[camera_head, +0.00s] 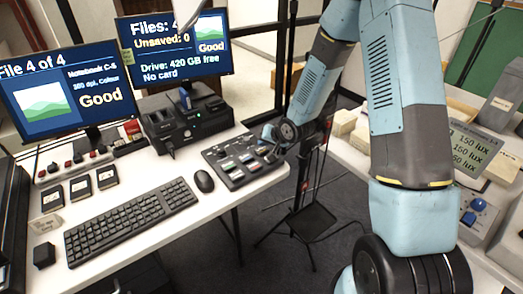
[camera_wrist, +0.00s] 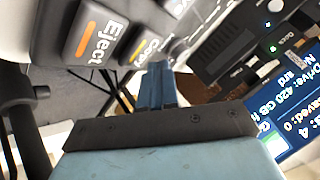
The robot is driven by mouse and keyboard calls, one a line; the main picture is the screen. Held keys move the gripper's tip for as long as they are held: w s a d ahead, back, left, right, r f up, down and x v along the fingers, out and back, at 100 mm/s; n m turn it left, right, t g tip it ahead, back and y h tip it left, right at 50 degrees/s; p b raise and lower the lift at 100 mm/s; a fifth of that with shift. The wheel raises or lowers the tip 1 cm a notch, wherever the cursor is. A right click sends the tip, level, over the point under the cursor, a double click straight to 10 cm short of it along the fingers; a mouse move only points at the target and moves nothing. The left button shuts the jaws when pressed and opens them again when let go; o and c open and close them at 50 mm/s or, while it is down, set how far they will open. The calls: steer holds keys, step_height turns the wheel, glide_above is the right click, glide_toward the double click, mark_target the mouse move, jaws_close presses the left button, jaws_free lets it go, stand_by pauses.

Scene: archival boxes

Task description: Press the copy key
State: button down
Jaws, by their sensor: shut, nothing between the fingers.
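The key panel (camera_head: 236,172) lies on the white desk right of the mouse, with several coloured keys. In the wrist view the copy key (camera_wrist: 142,46) shows a partly readable "Copy" label with a yellow-orange bar. The eject key (camera_wrist: 95,42), with an orange bar, is beside it on the left. My gripper (camera_wrist: 158,68) is shut and empty. Its tips are at the copy key's lower edge in the picture; I cannot tell whether they touch it. In the head view my wrist is over the panel's right end and the fingertips are hard to make out.
The right monitor (camera_head: 176,48) reads "Unsaved: 0" and "No card". The left monitor (camera_head: 65,92) reads "File 4 of 4" and "Good". A black drive unit (camera_head: 188,125), mouse (camera_head: 204,181) and keyboard (camera_head: 130,220) stand left of the panel. A tripod is beyond the desk edge.

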mark_target(263, 151)
steer(key=shift+f, duration=0.1)
stand_by(0.3)
steer(key=shift+f, duration=0.25)
steer(key=shift+f, duration=0.45)
stand_by(0.9)
steer(key=shift+r, duration=0.9)
steer(key=shift+r, duration=0.1)
steer(key=shift+r, duration=2.4)
steer(key=shift+s, duration=0.1)
